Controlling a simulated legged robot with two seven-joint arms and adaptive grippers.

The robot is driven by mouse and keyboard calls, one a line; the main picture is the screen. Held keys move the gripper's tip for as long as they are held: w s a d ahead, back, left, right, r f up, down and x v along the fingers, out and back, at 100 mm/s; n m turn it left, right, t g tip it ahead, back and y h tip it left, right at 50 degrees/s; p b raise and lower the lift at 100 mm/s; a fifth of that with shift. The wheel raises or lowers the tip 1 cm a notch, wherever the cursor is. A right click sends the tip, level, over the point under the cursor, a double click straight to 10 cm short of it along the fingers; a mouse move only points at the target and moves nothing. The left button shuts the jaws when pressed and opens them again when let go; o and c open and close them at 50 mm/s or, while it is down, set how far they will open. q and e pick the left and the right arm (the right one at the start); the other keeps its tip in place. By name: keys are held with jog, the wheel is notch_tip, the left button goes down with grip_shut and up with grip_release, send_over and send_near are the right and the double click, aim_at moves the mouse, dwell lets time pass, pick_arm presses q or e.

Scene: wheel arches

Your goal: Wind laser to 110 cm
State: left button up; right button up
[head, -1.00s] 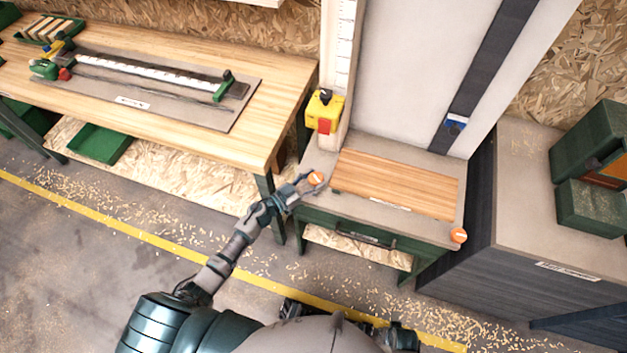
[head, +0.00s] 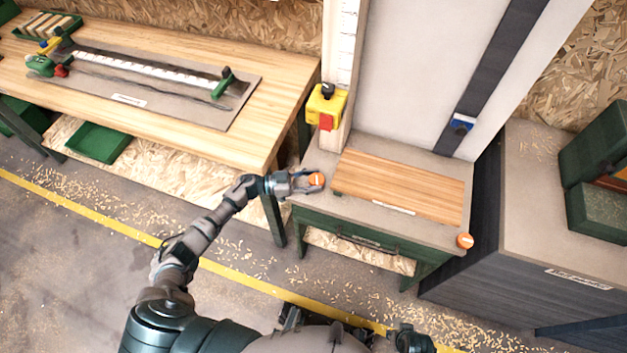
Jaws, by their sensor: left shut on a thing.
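A yellow box with a red face and a black knob (head: 325,106) sits low on the white upright scale (head: 348,45); I cannot read its marks. A blue slider (head: 461,123) sits on the dark slanted rail (head: 497,62) at the right of the pale panel. Which one is the laser I cannot tell. An orange knob (head: 317,180) is at the left end of the small green bench, and another orange knob (head: 464,241) is at its right front corner. My left gripper (head: 308,182) is shut on the left orange knob, partly hiding it. My right gripper is not clearly seen.
The small bench (head: 440,228) carries a wooden slatted board (head: 400,183). A long wooden workbench (head: 278,82) with a measuring jig (head: 150,75) stands at the left. A dark cabinet (head: 560,215) with green boxes (head: 598,180) stands at the right. Wood chips lie on the floor.

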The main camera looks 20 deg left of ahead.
pick_arm(q)
jog(key=shift+w+a+r, duration=0.1)
jog(key=shift+w, duration=0.05)
jog(key=o, duration=0.9)
jog(key=shift+c, duration=0.2)
jog(key=shift+a, duration=0.1)
jog(key=shift+s+a, duration=0.2)
jog(key=shift+a, duration=0.15)
jog(key=v, duration=0.6)
jog(key=shift+a, duration=0.35)
